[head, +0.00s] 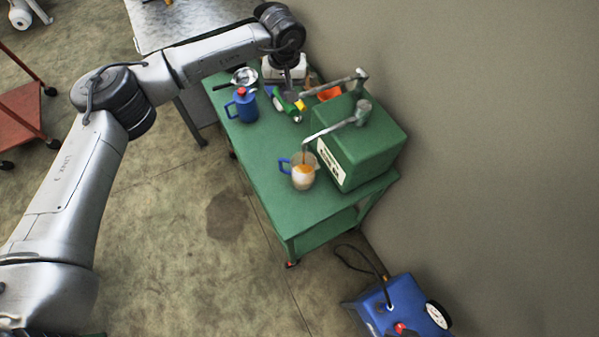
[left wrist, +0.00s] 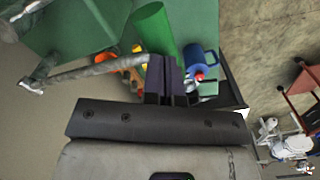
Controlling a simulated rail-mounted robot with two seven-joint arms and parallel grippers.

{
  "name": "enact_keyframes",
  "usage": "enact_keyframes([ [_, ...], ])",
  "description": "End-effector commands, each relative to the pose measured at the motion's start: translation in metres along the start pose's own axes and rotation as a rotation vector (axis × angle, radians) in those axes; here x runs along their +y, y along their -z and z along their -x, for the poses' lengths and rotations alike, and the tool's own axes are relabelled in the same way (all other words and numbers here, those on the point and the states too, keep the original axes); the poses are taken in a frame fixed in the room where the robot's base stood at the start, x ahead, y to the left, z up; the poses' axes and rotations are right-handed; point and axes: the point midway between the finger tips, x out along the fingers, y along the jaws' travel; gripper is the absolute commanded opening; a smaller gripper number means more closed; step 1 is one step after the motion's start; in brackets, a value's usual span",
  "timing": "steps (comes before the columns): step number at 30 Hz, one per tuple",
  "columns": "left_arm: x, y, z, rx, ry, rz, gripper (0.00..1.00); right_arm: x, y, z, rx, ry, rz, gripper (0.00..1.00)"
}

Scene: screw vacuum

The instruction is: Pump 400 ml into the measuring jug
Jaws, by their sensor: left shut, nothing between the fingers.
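The measuring jug (head: 304,182), clear with a blue handle, stands on the green cart's near part with orange-brown liquid in it. A grey spout (head: 335,128) from the green pump box (head: 362,150) ends over the jug; I cannot tell whether liquid is flowing. A second grey arm (head: 335,84) extends from behind the box toward my left gripper (head: 290,92). My left gripper is shut and empty over the cart's far part, by a green part (head: 285,104). In the left wrist view its fingers (left wrist: 168,78) are together beside a green cylinder (left wrist: 153,30). Jug markings are unreadable.
A blue can with a red cap (head: 243,106) and a small pan (head: 245,77) stand left of my left gripper. An orange item (head: 329,94) lies near the pump box. A blue machine (head: 395,308) is on the floor at lower right.

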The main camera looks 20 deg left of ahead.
Motion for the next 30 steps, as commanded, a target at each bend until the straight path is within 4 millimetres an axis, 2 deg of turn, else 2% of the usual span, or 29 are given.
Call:
enact_keyframes([
  [30,0.000,0.000,-0.061,0.000,0.001,-0.001,0.00,-0.001,-0.012,-0.038,0.000,0.000,0.000,0.43],
])
